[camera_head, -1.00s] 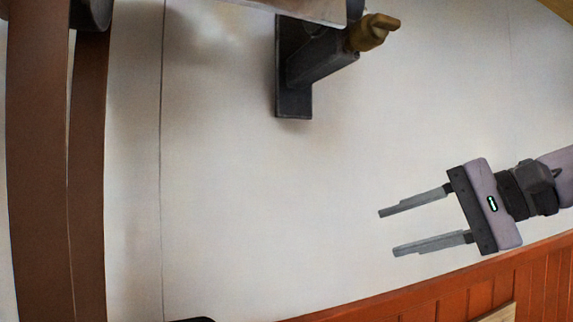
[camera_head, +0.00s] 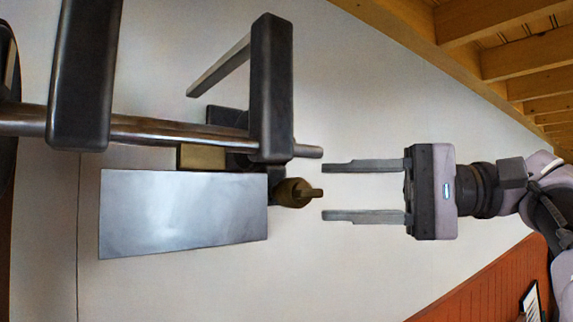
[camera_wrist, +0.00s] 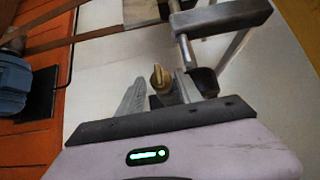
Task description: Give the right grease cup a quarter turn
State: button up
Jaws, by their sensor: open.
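One brass grease cup (camera_head: 288,193) shows, at the right end of the press shaft assembly, with a small tab pointing right. It is the only grease cup I can make out. My gripper (camera_head: 323,191) is open and empty, level with the cup and just to its right. Its two fingers point left, one above and one below the cup's line, with a small gap to the tab. In the wrist view the brass cup (camera_wrist: 158,77) appears between the finger tips, nearer the left finger.
A steel shaft (camera_head: 180,132) with dark upright bars (camera_head: 272,88) runs just above the cup. A grey metal plate (camera_head: 183,212) lies left of it. A blue motor (camera_wrist: 12,82) sits at the left of the wrist view.

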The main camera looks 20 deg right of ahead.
aim_at(285, 194)
jog(key=p+x, duration=0.1)
jog(key=x, duration=0.6)
jog(key=shift+w+a+f+p, duration=0.1)
jog(key=shift+w+a+p, duration=0.15)
jog(key=shift+a+p, duration=0.1)
jog(key=shift+d, duration=0.1)
grip_shut()
